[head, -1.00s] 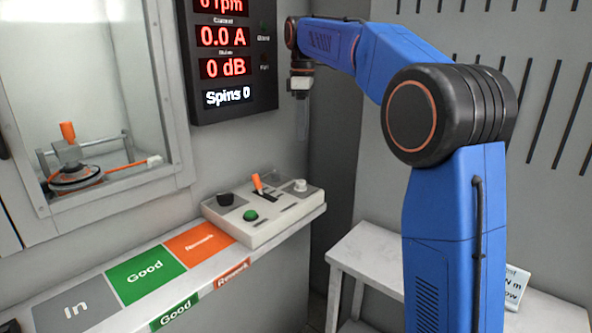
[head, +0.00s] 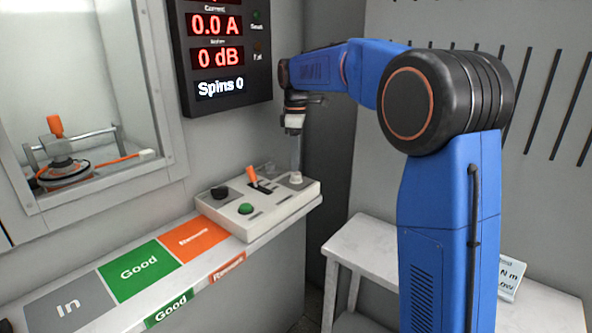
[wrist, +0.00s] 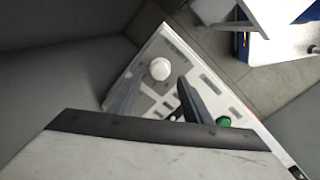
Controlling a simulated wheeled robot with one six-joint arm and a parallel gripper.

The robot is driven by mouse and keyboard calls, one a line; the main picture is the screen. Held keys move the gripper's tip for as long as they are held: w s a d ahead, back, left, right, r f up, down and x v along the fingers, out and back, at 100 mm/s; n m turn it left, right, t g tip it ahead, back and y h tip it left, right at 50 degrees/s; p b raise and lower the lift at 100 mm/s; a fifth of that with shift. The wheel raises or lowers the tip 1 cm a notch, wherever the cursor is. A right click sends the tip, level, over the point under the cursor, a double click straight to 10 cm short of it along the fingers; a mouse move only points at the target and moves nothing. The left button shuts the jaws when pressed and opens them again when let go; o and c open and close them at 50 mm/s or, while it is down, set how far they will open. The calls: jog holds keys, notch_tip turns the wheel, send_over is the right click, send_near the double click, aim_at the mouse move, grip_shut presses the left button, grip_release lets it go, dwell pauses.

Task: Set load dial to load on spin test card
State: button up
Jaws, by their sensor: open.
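A light control box (head: 250,222) sits on the shelf with a white dial (head: 296,179) at its right end, a black knob (head: 219,192) at its left, an orange-handled lever (head: 252,176) and a green button (head: 245,208). I cannot read which dial is the load dial. My gripper (head: 296,165) points down over the white dial, its tips at or just above it. In the wrist view the white dial (wrist: 160,69) shows between the two spread fingers (wrist: 158,84). A white card (head: 511,277) stands at the right, partly cut off, with "N m" and "ow" legible.
The lever and green button stand close beside my gripper. A wall display (head: 219,57) hangs behind, reading 0.0 A, 0 dB and Spins 0. The shelf's In, Good and Rework areas (head: 139,262) are bare.

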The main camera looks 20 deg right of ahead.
aim_at(296, 177)
jog(key=shift+f, duration=2.15)
jog(key=c, duration=1.1)
